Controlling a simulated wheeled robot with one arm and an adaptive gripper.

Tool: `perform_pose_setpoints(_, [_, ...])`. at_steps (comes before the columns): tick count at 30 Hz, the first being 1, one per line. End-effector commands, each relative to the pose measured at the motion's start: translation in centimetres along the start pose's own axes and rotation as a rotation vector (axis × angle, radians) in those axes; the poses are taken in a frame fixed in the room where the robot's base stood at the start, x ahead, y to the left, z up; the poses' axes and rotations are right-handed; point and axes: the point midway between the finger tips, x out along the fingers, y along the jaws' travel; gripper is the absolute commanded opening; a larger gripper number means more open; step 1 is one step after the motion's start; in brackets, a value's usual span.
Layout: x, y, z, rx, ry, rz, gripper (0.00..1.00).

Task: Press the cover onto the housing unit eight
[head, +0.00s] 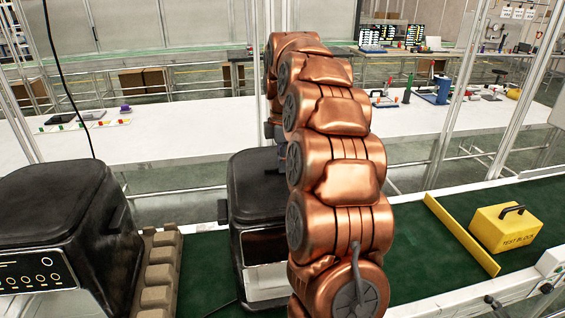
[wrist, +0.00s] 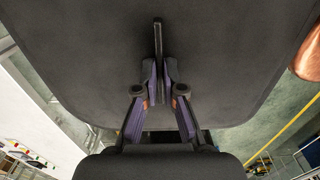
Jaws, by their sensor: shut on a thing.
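The cover (wrist: 90,50) is a broad dark panel with rounded corners that fills most of the wrist view. A thin dark upright grip (wrist: 158,40) stands out from its middle. My gripper (wrist: 160,75) is shut on this grip. My copper arm hides the unit's right side and most of my gripper (head: 278,140). I cannot tell whether the cover is fully seated.
Another black unit (head: 55,210) with a control panel stands at left. A tan moulded block (head: 160,270) lies between the units. The green conveyor (head: 410,260) carries a yellow bar (head: 460,234) and a yellow test block (head: 506,228) at right. A white table (head: 190,130) stands behind.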

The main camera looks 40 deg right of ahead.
Motion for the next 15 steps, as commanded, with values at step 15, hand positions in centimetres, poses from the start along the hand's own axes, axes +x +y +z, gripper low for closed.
perform_pose_setpoints(15, [0.13,0.0,0.02,0.0,0.0,0.0,0.29])
